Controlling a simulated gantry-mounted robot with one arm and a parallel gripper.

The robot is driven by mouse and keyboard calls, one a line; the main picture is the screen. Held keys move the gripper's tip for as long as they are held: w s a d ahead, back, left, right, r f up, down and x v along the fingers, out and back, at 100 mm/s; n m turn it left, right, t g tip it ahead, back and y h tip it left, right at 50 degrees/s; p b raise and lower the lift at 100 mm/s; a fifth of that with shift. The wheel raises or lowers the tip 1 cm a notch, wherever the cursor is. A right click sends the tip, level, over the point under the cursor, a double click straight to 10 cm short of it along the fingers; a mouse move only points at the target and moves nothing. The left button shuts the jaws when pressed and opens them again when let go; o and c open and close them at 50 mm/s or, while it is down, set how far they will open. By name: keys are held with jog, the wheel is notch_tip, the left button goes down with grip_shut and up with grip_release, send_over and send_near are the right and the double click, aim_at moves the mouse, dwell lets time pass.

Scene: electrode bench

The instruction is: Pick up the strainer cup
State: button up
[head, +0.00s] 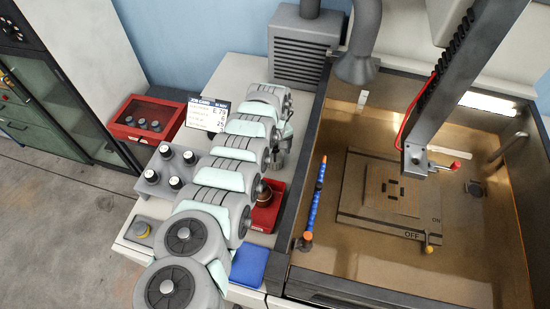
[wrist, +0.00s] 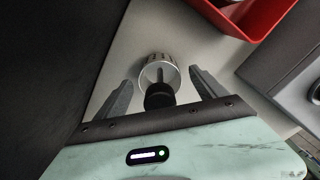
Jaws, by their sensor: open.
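The strainer cup (wrist: 159,69) is a round silver metal cup with slots in its side. In the wrist view it stands on the pale bench top, with a dark rounded part in front of it. My gripper (wrist: 160,78) is open, with one grey finger to the left of the cup and the other to its right. Whether either finger touches it I cannot tell. In the head view a silver piece that looks like the cup (head: 278,160) shows beside the far end of my arm, which hides much of it. My fingers are hard to make out there.
A red bin (head: 268,208) with a brown-topped item stands near the cup; a red bin edge (wrist: 262,30) is also in the wrist view. A rack with black-capped bottles (head: 167,170) is left of my arm. A walled basin (head: 345,270) lies right. A blue pad (head: 249,266) is in front.

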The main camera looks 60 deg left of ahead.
jog(key=shift+d+f, duration=0.15)
jog(key=shift+f, duration=0.7)
jog(key=shift+r, duration=0.1)
jog(key=c, duration=1.6)
jog(key=shift+r, duration=0.1)
notch_tip(320, 180, up, 27)
jog(key=p, duration=1.1)
